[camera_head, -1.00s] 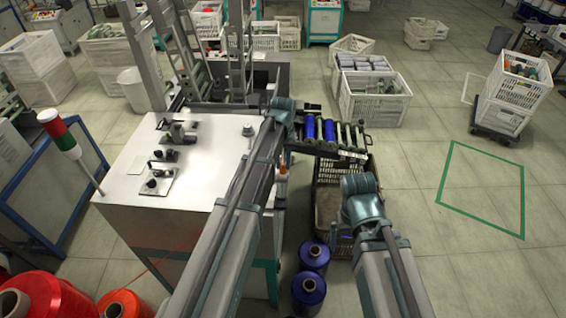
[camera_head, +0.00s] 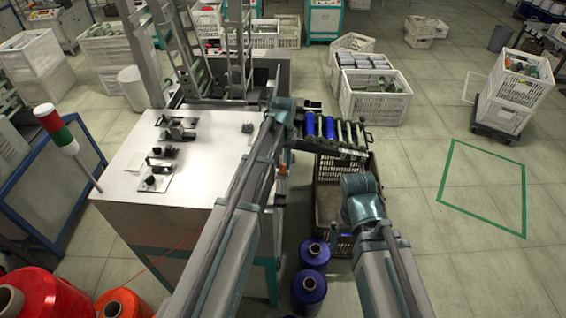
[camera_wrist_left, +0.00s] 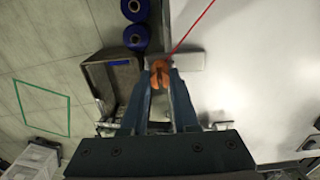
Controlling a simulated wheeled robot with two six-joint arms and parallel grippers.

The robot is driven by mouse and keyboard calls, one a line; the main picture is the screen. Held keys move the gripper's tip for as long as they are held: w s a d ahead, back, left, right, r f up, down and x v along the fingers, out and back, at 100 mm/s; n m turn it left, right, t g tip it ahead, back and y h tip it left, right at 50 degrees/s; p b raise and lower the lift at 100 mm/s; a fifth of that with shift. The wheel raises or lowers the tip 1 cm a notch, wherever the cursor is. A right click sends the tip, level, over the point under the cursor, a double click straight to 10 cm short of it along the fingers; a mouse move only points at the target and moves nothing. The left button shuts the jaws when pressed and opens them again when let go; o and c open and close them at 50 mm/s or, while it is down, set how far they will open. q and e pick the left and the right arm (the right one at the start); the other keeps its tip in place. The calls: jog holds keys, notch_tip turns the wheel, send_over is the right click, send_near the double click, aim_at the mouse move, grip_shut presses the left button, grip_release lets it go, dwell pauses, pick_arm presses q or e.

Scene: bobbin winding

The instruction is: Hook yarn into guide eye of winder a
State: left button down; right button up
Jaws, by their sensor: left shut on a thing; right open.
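The white-topped machine (camera_head: 125,170) stands at the left with several small dark fittings on it; I cannot tell which is the guide eye of winder a. In the left wrist view my left gripper (camera_wrist_left: 159,80) is shut on a small orange piece (camera_wrist_left: 159,68). Red yarn (camera_wrist_left: 192,33) runs from near that piece to the upper right. In the head view an orange bit (camera_head: 281,170) shows beside my left arm at the machine's right edge; the fingers are hidden. My right gripper (camera_head: 347,222) hangs over the dark crate, open, its fingers hardly visible.
A rack with blue bobbins (camera_head: 310,125) stands right of the machine, above the dark crate (camera_head: 328,172). Blue yarn cones (camera_head: 314,254) stand on the floor in front. Red cones (camera_head: 50,295) are at the lower left, near a signal lamp (camera_head: 52,122).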

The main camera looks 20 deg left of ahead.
pick_arm(q)
jog(key=shift+w, duration=0.15)
jog(key=w, duration=0.2)
jog(key=w+a, duration=0.1)
jog(key=w, duration=0.1)
jog(key=shift+w+r, duration=0.15)
jog(key=shift+w, duration=0.15)
dwell(0.4)
jog(key=shift+r, duration=0.1)
jog(key=r+p, duration=0.2)
jog(key=w+r+p, duration=0.1)
jog(key=r+p, duration=0.1)
jog(key=p, duration=0.1)
jog(key=shift+r, duration=0.25)
dwell(0.6)
jog(key=shift+a, duration=0.15)
dwell(0.3)
